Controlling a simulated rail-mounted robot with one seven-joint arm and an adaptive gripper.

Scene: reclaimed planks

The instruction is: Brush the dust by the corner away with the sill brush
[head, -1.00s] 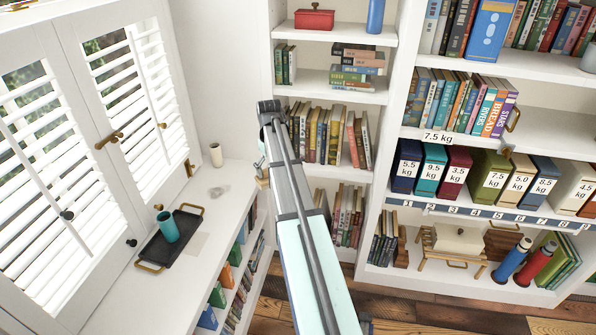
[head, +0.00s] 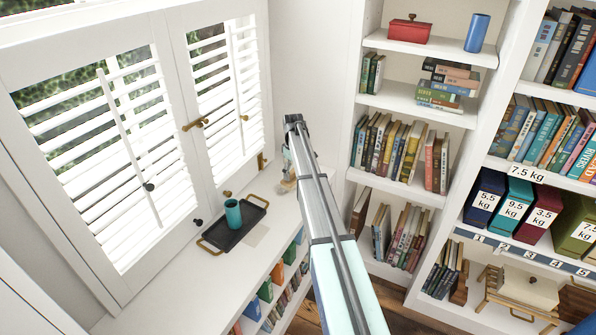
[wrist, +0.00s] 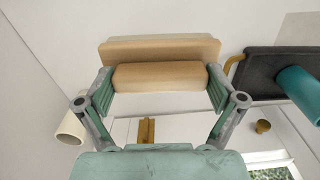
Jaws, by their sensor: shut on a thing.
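My gripper (wrist: 160,88) is shut on the sill brush (wrist: 160,76), a tan wooden block with a wider tan part beyond the fingers. Its bristles are hidden in the wrist view. In the head view the brush (head: 287,186) is small, at or just above the white sill near the corner, under the end of my arm. I cannot tell whether it touches the sill. The dust is not visible now; the brush and arm cover that part of the sill in the head view.
A black tray (head: 222,243) with brass handles and a teal cup (head: 233,214) stands on the sill, left of the brush. A cream cup (wrist: 71,128) is near the gripper in the wrist view. Shutters (head: 120,150) line the left; a bookcase (head: 352,130) stands right.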

